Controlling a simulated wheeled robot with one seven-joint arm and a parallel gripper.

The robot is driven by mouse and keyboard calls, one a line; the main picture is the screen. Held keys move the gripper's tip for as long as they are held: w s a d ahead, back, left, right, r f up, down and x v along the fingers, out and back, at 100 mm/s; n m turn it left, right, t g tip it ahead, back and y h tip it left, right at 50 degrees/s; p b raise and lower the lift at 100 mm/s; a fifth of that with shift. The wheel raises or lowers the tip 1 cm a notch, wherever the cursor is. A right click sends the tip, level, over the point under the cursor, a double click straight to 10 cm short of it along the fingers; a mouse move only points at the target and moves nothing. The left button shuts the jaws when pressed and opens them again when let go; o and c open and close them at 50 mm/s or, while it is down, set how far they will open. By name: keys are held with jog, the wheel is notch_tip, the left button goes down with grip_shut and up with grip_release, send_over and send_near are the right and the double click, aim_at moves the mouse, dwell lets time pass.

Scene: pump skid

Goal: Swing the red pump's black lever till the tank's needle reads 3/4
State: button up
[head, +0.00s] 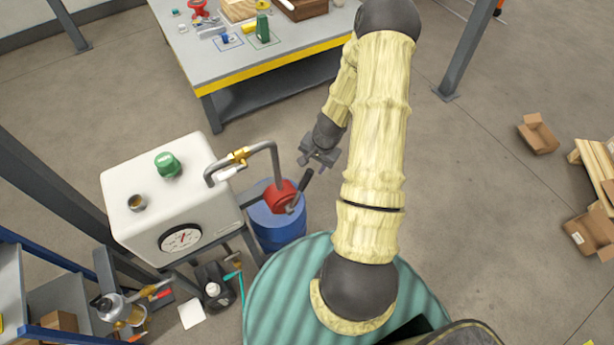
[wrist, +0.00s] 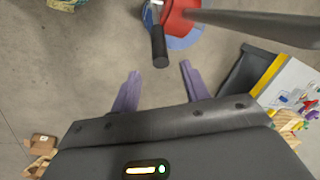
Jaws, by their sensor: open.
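The red pump (head: 281,196) sits on a grey pipe above a blue drum, right of the white tank (head: 170,205). Its black lever (head: 303,184) points up and to the right. The tank's round gauge (head: 181,239) has a red needle that looks near upright; its marks are too small to read. My gripper (head: 312,155) is open and empty, just beyond the lever's tip. In the wrist view, the lever's black grip (wrist: 159,48) points toward the gap between my open fingers (wrist: 160,74), apart from them. The red pump body (wrist: 180,18) shows behind it.
The grey pipe (head: 271,150) with a brass valve (head: 240,155) arches between tank and pump. The blue drum (head: 276,226) stands below. A workbench (head: 270,62) with tools is behind. Cartons (head: 538,134) lie at right; open floor lies between.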

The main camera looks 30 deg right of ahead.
aim_at(307, 178)
jog(key=shift+p+x, duration=1.15)
jog(key=shift+x, duration=4)
jog(key=shift+c, duration=0.5)
grip_shut()
